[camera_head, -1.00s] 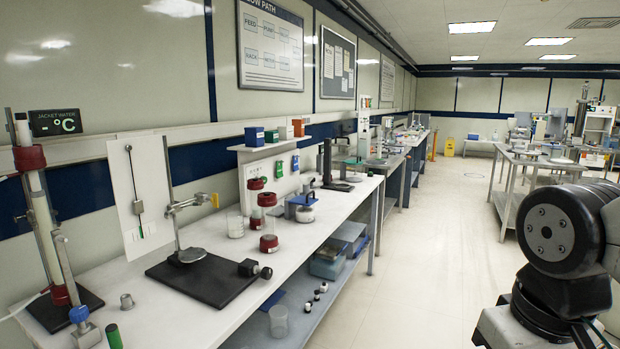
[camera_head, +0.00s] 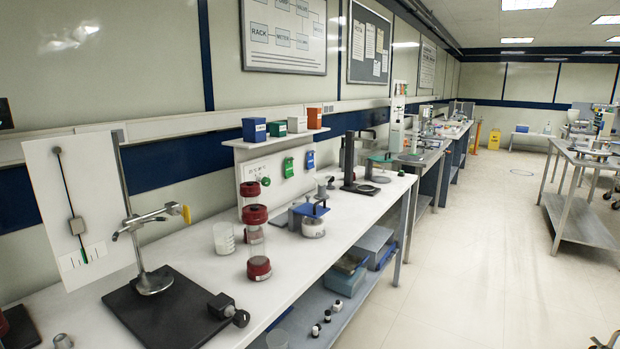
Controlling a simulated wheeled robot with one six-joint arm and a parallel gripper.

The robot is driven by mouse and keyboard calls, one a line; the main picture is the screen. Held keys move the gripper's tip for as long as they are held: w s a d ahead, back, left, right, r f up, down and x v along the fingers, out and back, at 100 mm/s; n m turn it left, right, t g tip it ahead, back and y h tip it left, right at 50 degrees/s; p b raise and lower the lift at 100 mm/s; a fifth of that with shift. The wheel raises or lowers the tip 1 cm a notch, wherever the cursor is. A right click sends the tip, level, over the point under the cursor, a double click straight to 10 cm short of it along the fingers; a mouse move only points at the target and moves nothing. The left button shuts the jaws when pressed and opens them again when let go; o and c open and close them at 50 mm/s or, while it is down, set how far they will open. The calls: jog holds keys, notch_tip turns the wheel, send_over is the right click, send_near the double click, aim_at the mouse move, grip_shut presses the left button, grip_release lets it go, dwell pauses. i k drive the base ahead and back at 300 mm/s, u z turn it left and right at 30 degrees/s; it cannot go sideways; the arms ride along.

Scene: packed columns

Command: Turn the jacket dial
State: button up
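No dial marked as the jacket dial can be made out. The edge of a dark display panel (camera_head: 5,114) shows at the far left, cut off by the picture edge; its text is out of view. A small black block with a round knob (camera_head: 240,318) sits at the right edge of a black stand base (camera_head: 165,318) on the bench; I cannot tell what it controls. My gripper is not in view.
The long white bench (camera_head: 200,257) carries a clamp stand (camera_head: 150,280), a glass beaker (camera_head: 223,238), a red-capped column (camera_head: 258,268) and a blue-topped device (camera_head: 312,220). A lower shelf (camera_head: 335,310) holds bins. The floor (camera_head: 480,240) to the right is clear.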

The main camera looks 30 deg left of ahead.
aim_at(265, 181)
jog(key=u, duration=0.1)
jog(key=i, duration=0.6)
jog(key=u, duration=0.9)
jog(key=i, duration=0.5)
jog(key=u, duration=0.55)
